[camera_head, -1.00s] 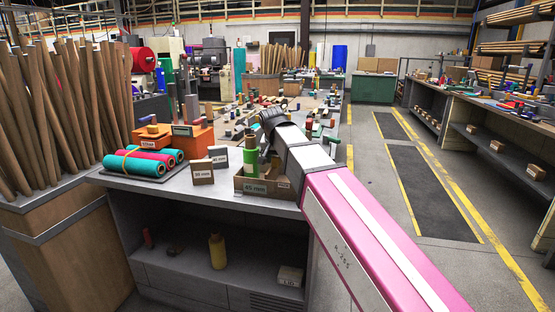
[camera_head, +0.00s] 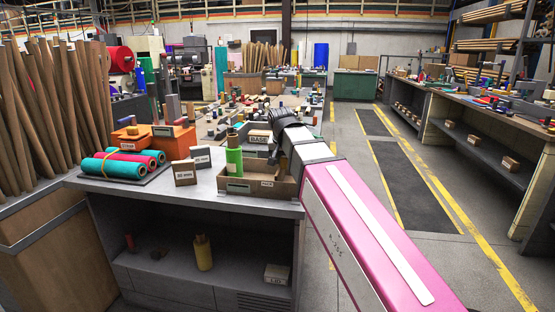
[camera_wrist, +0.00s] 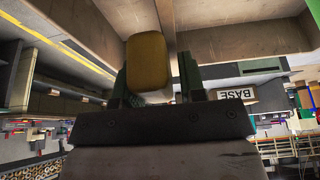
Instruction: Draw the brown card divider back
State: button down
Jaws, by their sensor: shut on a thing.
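A low open brown card tray (camera_head: 285,190) stands on the near grey counter, with a green roll (camera_head: 234,160) upright in its left part. My gripper (camera_head: 277,160) reaches down into the tray's right part; its fingers are mostly hidden in the head view. The divider is too hidden in the head view to place exactly.
Teal and red felt rolls (camera_head: 122,163) lie on a dark mat at the left. Two small labelled card blocks (camera_head: 185,173) stand beside the tray. A BASE label (camera_head: 258,136) shows behind it. The floor right of the counter is open.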

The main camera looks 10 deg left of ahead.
jog(key=c, duration=0.8)
grip_release()
jog(key=shift+c, duration=0.2)
jog(key=shift+r, duration=0.1)
jog(key=v, duration=1)
jog(key=shift+r, duration=0.3)
jog(key=shift+s, duration=0.2)
